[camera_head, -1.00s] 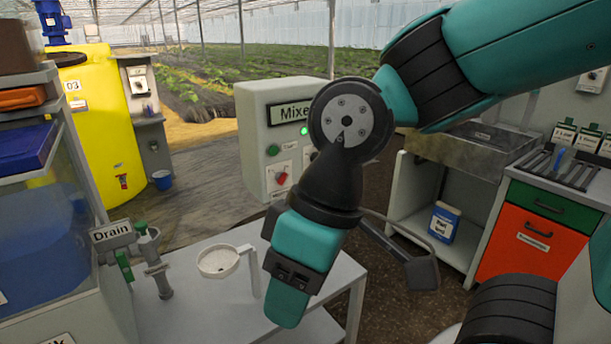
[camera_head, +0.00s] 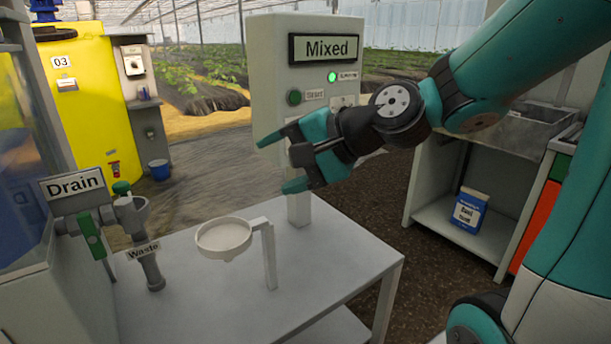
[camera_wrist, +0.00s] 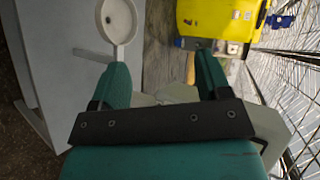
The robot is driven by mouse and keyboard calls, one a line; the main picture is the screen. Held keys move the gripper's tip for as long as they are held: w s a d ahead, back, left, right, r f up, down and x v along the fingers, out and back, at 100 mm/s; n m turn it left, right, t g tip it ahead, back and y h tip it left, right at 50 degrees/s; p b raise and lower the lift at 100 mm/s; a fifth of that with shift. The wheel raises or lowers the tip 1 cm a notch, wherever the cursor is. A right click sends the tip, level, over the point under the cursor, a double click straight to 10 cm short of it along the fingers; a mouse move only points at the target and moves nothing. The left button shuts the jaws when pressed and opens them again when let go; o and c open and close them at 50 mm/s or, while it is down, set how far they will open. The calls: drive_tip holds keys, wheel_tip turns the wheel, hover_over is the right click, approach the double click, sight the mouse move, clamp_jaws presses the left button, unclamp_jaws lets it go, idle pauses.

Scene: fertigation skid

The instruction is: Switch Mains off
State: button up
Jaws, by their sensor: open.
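A grey control box (camera_head: 268,65) labelled "Mixed" stands on a post at the back of the white table. Its face has a lit green lamp (camera_head: 332,77) and a green button (camera_head: 294,97) marked Start. The top of a pale plate (camera_head: 343,101) shows at the right. The red rotary switch lower on this face is hidden behind my gripper; I cannot read any "Mains" label. My gripper (camera_head: 276,165) is open and empty in front of the box's lower part, fingers pointing left. Its two teal fingers also show apart in the wrist view (camera_wrist: 160,75).
A white table (camera_head: 215,300) carries a strainer cup (camera_head: 223,238) on a bracket. Drain and Waste pipework with a green valve handle (camera_head: 92,236) is at left. A yellow tank (camera_head: 85,110) and a small switch box (camera_head: 133,63) stand behind. A sink bench (camera_head: 530,125) is at right.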

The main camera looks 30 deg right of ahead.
drive_tip(key=w+d+f+m+t+h+b, duration=0.1)
drive_tip(key=d+f+m+t+h+b, duration=0.1)
drive_tip(key=d+m+t+h+b, duration=0.45)
drive_tip(key=w+d+f+m+t+h+b, duration=0.1)
drive_tip(key=w+d+f+m+t+b, duration=0.15)
drive_tip(key=d+m, duration=0.85)
drive_tip(key=w+n+p, duration=0.1)
drive_tip(key=w+p, duration=1.5)
drive_tip(key=p, duration=0.3)
drive_tip(key=shift+w+d+f+n+g, duration=0.25)
drive_tip(key=shift+n+g, duration=0.05)
drive_tip(key=shift+n, duration=0.05)
drive_tip(key=shift+y, duration=0.25)
drive_tip(key=c, duration=0.9)
